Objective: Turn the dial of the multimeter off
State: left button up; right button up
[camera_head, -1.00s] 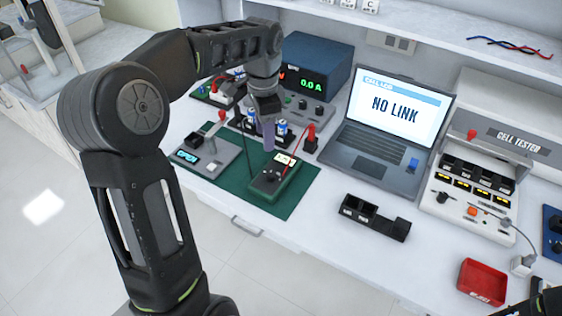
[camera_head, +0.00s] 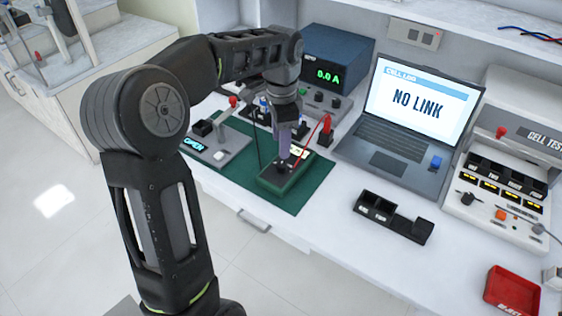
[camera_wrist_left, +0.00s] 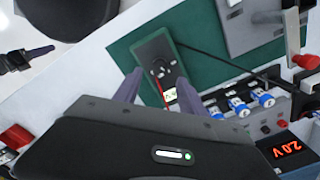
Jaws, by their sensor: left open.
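The multimeter (camera_head: 285,178) is a small dark green box with a pale display and a dark dial on its face. It lies on the green mat (camera_head: 312,198). In the left wrist view the multimeter (camera_wrist_left: 158,58) lies between and beyond my fingers, with its dial (camera_wrist_left: 160,69) partly visible. My left gripper (camera_head: 290,150) is open and points down over the multimeter. Contact with the dial cannot be told.
A grey fixture reading OPEN (camera_head: 215,150) stands left of the multimeter. A red lever or plug (camera_head: 326,130), a power supply (camera_head: 335,70) and a laptop (camera_head: 400,120) stand behind it. A black holder (camera_head: 392,215) and a red tray (camera_head: 512,290) are to the right.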

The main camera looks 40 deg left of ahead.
aim_at(281, 164)
pick_arm(q)
notch_tip(281, 164, down, 8)
jog(key=shift+r, duration=0.1)
dwell(0.4)
jog(key=shift+c, duration=0.6)
grip_shut()
